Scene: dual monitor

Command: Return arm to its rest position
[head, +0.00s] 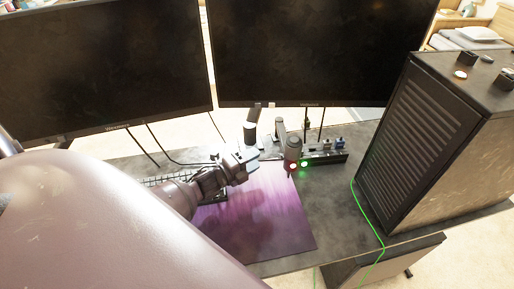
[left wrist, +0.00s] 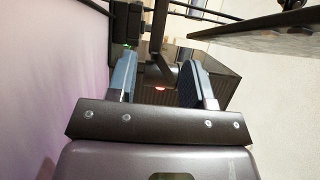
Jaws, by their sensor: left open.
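My left arm comes in from the left in the head view, large and close to the camera. My left gripper (head: 258,152) is over the desk, above the purple mat. In the left wrist view my gripper (left wrist: 160,80) is open, with a gap between its two blue-grey fingers. A red light (left wrist: 160,88) shows through that gap, beyond the fingers. The fingers hold nothing that I can see. My right gripper is not in view.
Two dark monitors (head: 105,65) stand at the back. A black computer tower (head: 430,140) stands at the right, with a green cable (head: 370,215) beside it. A power strip (head: 325,157) with lit switches lies near the gripper. The purple mat (head: 285,220) is largely bare.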

